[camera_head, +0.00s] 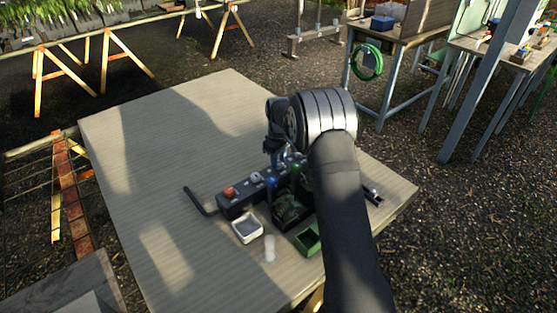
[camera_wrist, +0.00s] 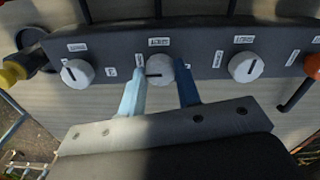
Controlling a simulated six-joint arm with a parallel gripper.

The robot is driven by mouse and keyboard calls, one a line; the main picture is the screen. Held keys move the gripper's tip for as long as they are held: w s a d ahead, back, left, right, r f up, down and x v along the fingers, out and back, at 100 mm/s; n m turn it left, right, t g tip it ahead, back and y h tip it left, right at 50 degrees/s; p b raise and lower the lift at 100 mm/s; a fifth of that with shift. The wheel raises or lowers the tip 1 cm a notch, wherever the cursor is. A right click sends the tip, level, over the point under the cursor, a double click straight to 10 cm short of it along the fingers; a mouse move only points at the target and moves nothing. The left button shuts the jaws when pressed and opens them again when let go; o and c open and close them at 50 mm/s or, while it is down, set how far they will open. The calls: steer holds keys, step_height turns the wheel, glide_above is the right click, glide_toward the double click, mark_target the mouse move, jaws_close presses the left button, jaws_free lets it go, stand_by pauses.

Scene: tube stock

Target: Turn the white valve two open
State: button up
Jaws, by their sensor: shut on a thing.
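In the wrist view a dark panel (camera_wrist: 205,57) carries three white round knobs in a row. The middle white knob (camera_wrist: 157,66) has a dark pointer line lying roughly level, toward the left. My gripper (camera_wrist: 160,76) is shut on this middle knob, with a light blue finger on its left and a darker blue finger on its right. The fingers hide part of its sides. Small labels stand around each knob, too blurred to read. In the head view the panel (camera_head: 238,206) lies on the table, and my arm hides much of it.
A left white knob (camera_wrist: 77,73) and a right white knob (camera_wrist: 245,67) flank the gripped one. A yellow knob (camera_wrist: 13,72) is at far left. A white tray (camera_head: 247,229) and a green tray (camera_head: 307,241) stand before the panel. The table's left part (camera_head: 150,140) is clear.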

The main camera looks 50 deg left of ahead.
mark_target(279, 163)
steer(key=o, duration=1)
steer(key=shift+c, duration=0.2)
steer(key=shift+r, duration=0.1)
step_height(279, 163, up, 17)
step_height(279, 163, down, 17)
steer(key=shift+f, duration=0.15)
stand_by(0.5)
